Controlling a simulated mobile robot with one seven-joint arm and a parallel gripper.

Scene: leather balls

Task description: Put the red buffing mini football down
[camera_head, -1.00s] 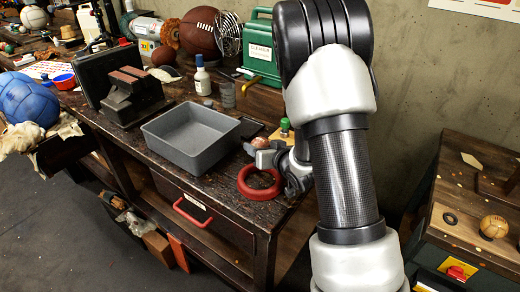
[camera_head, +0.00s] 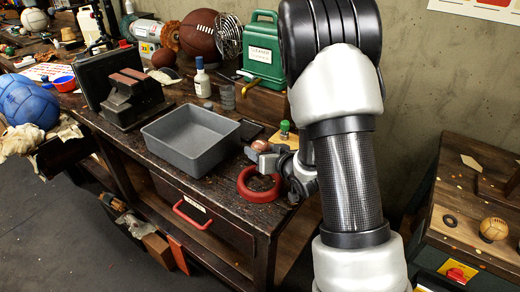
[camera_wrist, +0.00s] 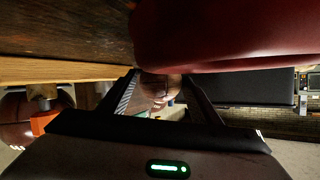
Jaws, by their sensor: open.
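A small reddish-brown ball, which looks like the mini football (camera_head: 261,146), is at my gripper (camera_head: 255,153) over the right end of the dark workbench (camera_head: 150,143). In the wrist view the ball (camera_wrist: 160,84) shows between the two fingers of my gripper (camera_wrist: 158,78). The jaws are open around it. I cannot tell whether a finger still touches it, and what lies under it is hidden. A red ring (camera_head: 244,186) lies on the bench just in front of the gripper. A large red surface, probably this ring, fills the upper right of the wrist view (camera_wrist: 225,35).
A grey tray (camera_head: 190,140) stands left of my gripper. A dark vise (camera_head: 132,97) is further left. The bench's front edge is close to the ring.

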